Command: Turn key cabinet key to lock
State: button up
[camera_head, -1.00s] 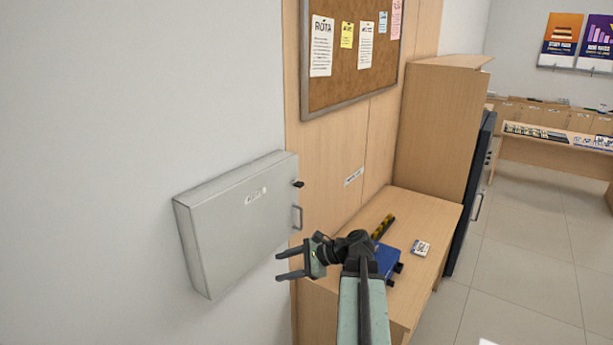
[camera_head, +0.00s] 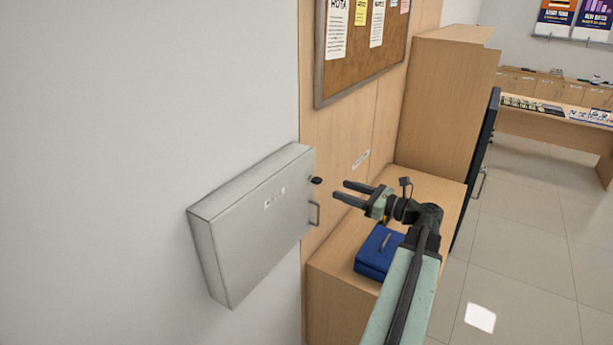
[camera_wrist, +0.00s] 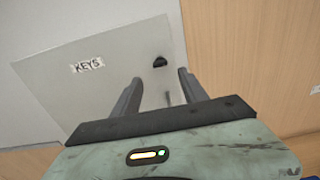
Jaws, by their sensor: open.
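The grey key cabinet (camera_head: 252,225) hangs on the white wall at the left in the head view, its door shut. A small black key (camera_head: 316,180) sticks out near the upper right of its door, above a metal handle (camera_head: 314,214). In the wrist view the key (camera_wrist: 159,62) lies beyond my fingertips, between their lines, on the door marked KEYS (camera_wrist: 95,65). My gripper (camera_head: 340,190) is open and empty, to the right of the key and apart from it. The key's exact turn angle is too small to tell.
A blue box (camera_head: 378,252) with a handle sits on the wooden counter (camera_head: 335,262) below my arm. A cork noticeboard (camera_head: 350,70) hangs above, and a tall wooden cupboard (camera_head: 440,100) stands behind.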

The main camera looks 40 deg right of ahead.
aim_at(321, 182)
jog(key=shift+d+r, duration=0.1)
jog(key=shift+d, duration=0.05)
jog(key=x, duration=0.8)
grip_shut()
